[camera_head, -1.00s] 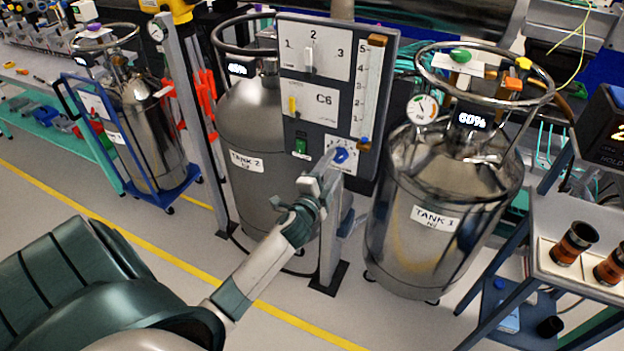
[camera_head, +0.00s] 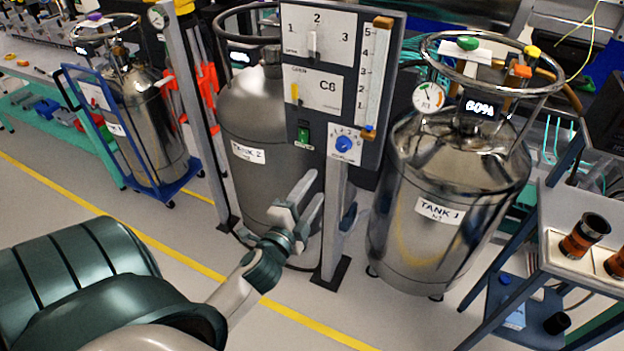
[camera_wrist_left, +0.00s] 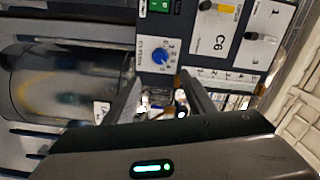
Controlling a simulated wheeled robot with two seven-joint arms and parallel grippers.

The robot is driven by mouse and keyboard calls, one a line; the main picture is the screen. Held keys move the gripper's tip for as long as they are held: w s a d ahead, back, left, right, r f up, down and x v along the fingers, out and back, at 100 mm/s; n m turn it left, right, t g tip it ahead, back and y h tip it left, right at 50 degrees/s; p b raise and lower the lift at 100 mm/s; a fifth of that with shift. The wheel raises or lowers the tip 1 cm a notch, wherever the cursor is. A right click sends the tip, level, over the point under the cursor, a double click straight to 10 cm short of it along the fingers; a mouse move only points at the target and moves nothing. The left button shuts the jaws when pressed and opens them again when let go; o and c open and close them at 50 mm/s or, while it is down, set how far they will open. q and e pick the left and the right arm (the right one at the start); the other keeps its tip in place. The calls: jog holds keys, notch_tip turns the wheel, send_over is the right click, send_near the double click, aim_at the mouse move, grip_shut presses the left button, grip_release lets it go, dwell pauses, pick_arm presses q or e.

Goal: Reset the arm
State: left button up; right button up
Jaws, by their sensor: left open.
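My left gripper (camera_head: 302,202) is open and empty in the head view, in front of the lower part of Tank 2 (camera_head: 240,120) and left of the panel's post. Its fingers point up and right, below the grey control panel (camera_head: 360,65). The panel carries a blue knob (camera_head: 344,143), a green switch and a C6 label. In the left wrist view the open fingers (camera_wrist_left: 155,95) reach towards the panel, with the blue knob (camera_wrist_left: 159,56) beyond and between them. I see no contact with the knob. My right gripper is not in view.
Tank 1 (camera_head: 440,200), reading about 60%, stands right of the panel. A trolley (camera_head: 585,255) with dark-and-copper cylinders is at the right edge. A smaller tank (camera_head: 140,120) sits on a blue cart at left. The floor with a yellow line is clear in front.

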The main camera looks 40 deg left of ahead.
pick_arm(q)
jog(key=shift+f, duration=0.15)
dwell(0.4)
jog(key=s+d+f+n+g+h, duration=0.1)
jog(key=s+d+f+n+g, duration=0.2)
jog(key=f, duration=1.1)
jog(key=s+d+f+g+h, duration=0.1)
jog(key=s+f+g, duration=0.3)
jog(key=f, duration=1)
jog(key=s+d+f+n+g+h, duration=0.15)
jog(key=s+f, duration=0.35)
jog(key=f, duration=1)
jog(key=s+d+f+n+g, duration=0.1)
jog(key=s+d+f+g, duration=0.1)
jog(key=s+f, duration=0.4)
jog(key=s+d+f+n+g, duration=0.2)
jog(key=s+f, duration=0.5)
jog(key=s, duration=0.9)
jog(key=s+d+f+n+g, duration=0.2)
jog(key=s+f, duration=0.4)
jog(key=s, duration=0.5)
jog(key=shift+s+d+f+g, duration=0.2)
jog(key=shift+d+f+g, duration=0.15)
jog(key=shift+d+g, duration=0.55)
jog(key=shift+a+n+h, duration=0.2)
jog(key=shift+n+h, duration=0.05)
